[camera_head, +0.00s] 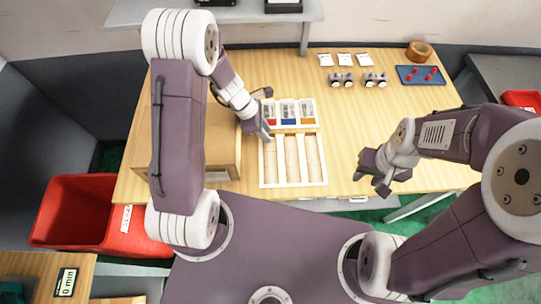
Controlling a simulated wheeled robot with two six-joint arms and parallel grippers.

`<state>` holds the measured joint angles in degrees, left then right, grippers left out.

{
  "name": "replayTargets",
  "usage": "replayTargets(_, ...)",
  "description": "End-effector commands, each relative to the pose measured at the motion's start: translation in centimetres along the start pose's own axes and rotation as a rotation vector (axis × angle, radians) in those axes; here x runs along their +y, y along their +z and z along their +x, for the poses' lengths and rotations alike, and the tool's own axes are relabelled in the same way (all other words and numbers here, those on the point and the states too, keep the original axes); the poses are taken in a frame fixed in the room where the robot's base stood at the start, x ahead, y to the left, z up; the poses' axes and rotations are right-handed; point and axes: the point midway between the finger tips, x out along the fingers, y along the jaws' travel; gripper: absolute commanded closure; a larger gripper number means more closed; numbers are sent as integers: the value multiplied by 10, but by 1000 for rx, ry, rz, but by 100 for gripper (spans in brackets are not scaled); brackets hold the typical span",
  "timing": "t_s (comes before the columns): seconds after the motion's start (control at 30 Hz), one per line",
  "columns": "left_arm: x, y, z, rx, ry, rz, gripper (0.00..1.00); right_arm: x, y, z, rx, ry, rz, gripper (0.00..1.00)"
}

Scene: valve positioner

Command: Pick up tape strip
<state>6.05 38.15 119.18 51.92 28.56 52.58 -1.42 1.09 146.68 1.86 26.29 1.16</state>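I cannot make out a separate tape strip. A brown ring like a tape roll (419,51) lies at the table's far right corner. A white tray (292,185) stands mid-table. Its back row holds small red, blue and orange items (289,112), and its long front compartments look empty. My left gripper (264,134) is at the tray's back left edge, beside the red item; its fingertips are too small to read. My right gripper (370,181) is over the table's front right part, apart from the tray, with its fingers spread and nothing visible between them.
A cardboard box (222,140) stands left of the tray, partly behind my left arm. White packets (344,60), grey metal fittings (358,80) and a blue tray with red parts (420,75) are at the back right. A red bin (75,212) is at left. The table right of the white tray is clear.

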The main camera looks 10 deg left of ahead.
Motion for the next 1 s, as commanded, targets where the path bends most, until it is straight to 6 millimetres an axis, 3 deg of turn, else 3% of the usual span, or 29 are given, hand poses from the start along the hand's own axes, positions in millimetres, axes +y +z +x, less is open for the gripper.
replayTargets(0.1, 0, 0, -1, 0, 0, 0, 72, 0, 0, 0, 0, 0, 0, 64)
replayTargets(0.2, 0, 0, -1, 0, 0, 0, 100, 0, 0, 0, 0, 0, 0, 64)
replayTargets(0.67, 0, 1, -3, -1, 1, 1, 100, 0, 0, -1, 0, 0, 0, 64)
replayTargets(0.87, 0, 10, -24, -1, 2, 3, 100, 0, -1, -11, 0, 0, 0, 64)
replayTargets(0.97, 1, 19, -45, -2, 4, 4, 100, 0, -2, -18, 0, 0, 0, 64)
replayTargets(1.0, -4, 28, -43, -1, -1, 8, 100, 0, -2, -16, 0, 0, 0, 64)
